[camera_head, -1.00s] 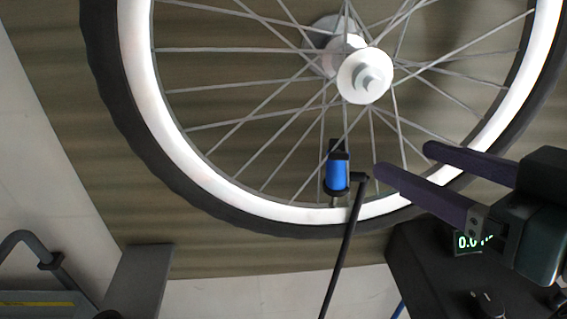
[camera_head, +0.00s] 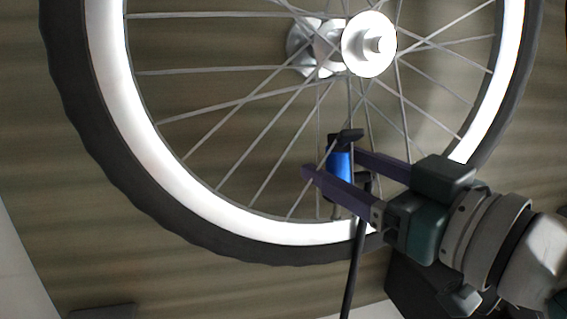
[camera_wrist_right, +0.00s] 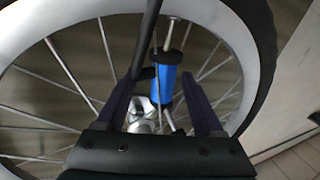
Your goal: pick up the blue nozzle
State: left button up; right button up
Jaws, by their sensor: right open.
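The blue nozzle (camera_head: 341,161) is a short blue cylinder with black ends, sitting at the lower inner rim of the wheel (camera_head: 140,112) among the spokes. A black hose (camera_head: 354,262) runs down from it. My right gripper (camera_head: 331,161) is open, with one purple finger on each side of the nozzle in the head view. The near finger hides part of the nozzle. In the right wrist view the nozzle (camera_wrist_right: 165,83) lies between the two fingers, nearer the right one. Contact cannot be told. My left gripper is not in view.
Thin spokes (camera_head: 242,146) surround the nozzle, and the white hub (camera_head: 369,44) stands above it. A dark box (camera_head: 405,290) is at the lower right, partly behind my right arm. A grey slab (camera_head: 100,311) shows at the bottom left.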

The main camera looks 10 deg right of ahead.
jog(key=x, duration=0.4)
jog(key=shift+a+r, duration=0.2)
jog(key=shift+c, duration=0.3)
grip_shut()
